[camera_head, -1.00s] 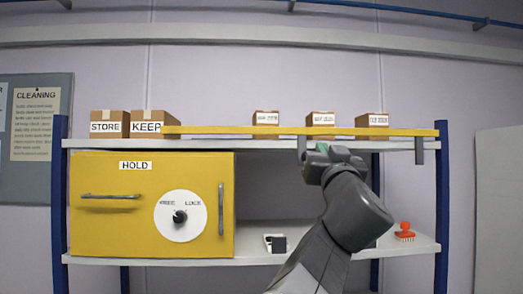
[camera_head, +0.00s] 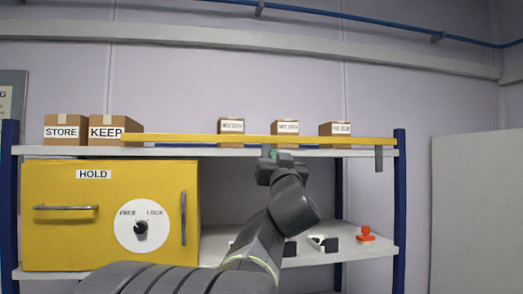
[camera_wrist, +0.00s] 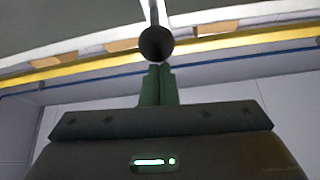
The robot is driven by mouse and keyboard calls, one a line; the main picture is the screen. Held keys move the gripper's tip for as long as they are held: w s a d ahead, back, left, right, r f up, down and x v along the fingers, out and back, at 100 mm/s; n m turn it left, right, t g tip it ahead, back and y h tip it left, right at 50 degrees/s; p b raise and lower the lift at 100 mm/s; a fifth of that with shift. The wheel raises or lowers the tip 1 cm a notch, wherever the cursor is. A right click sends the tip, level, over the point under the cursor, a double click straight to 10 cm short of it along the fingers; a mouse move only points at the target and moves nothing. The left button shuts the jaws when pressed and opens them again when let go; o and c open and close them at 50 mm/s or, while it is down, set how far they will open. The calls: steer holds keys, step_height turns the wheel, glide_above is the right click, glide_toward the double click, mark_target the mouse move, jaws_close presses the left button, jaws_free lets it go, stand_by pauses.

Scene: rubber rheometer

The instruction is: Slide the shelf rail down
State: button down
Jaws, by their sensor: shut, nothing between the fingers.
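The yellow shelf rail (camera_head: 330,141) runs level along the front of the upper shelf, in front of the boxes. A grey bar (camera_head: 379,158) hangs down near its right end. A second hanging bar (camera_head: 267,151) is partly hidden by my gripper (camera_head: 272,157). In the wrist view the yellow rail (camera_wrist: 75,74) crosses at a slant, and a bar ends in a round black knob (camera_wrist: 157,43). My gripper (camera_wrist: 160,68) has its green fingers shut and empty, their tips right by this knob. I cannot tell whether they touch it.
Boxes labelled STORE (camera_head: 63,128) and KEEP (camera_head: 112,128) and three smaller boxes stand on the upper shelf (camera_head: 175,151). A yellow HOLD cabinet (camera_head: 70,240) fills the lower left. A red brush-like item (camera_head: 366,235) and small black-and-white items lie on the lower shelf.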

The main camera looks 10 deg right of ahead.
steer(key=shift+f, duration=0.15)
step_height(320, 180, down, 5)
steer(key=b, duration=0.3)
steer(key=shift+f+b, duration=0.1)
steer(key=shift+b, duration=0.3)
